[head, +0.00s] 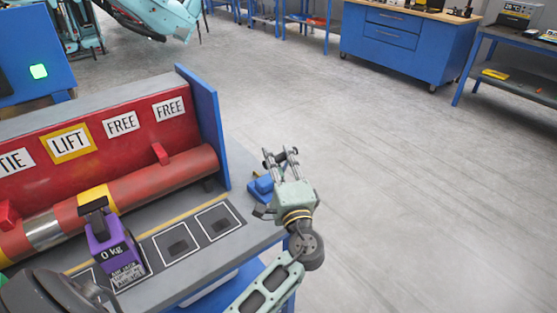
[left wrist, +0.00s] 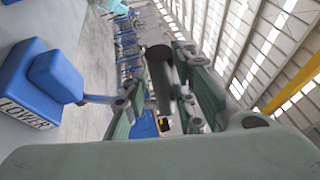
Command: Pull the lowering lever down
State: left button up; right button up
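The lowering lever's blue housing (head: 263,186) is at the right end of the grey bench. In the left wrist view a blue block with a white label (left wrist: 35,90) is at the left, and a thin rod runs from it toward the fingers. My left gripper (head: 280,158) is beside the housing, past the bench's end, with its fingers apart. In the left wrist view a dark cylindrical piece (left wrist: 160,75) shows between the fingers; it may be the lever's handle, and contact cannot be told. My right gripper is not in view.
A red roller (head: 150,192) lies along a red panel with LIFT and FREE labels (head: 122,123). A blue end plate (head: 199,115) rises near the gripper. Floor to the right is clear.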

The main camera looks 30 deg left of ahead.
pick_arm(q)
jog(key=shift+o, duration=0.9)
jog(key=shift+r, duration=0.1)
jog(key=v, duration=1.2)
jog(key=shift+s, duration=0.1)
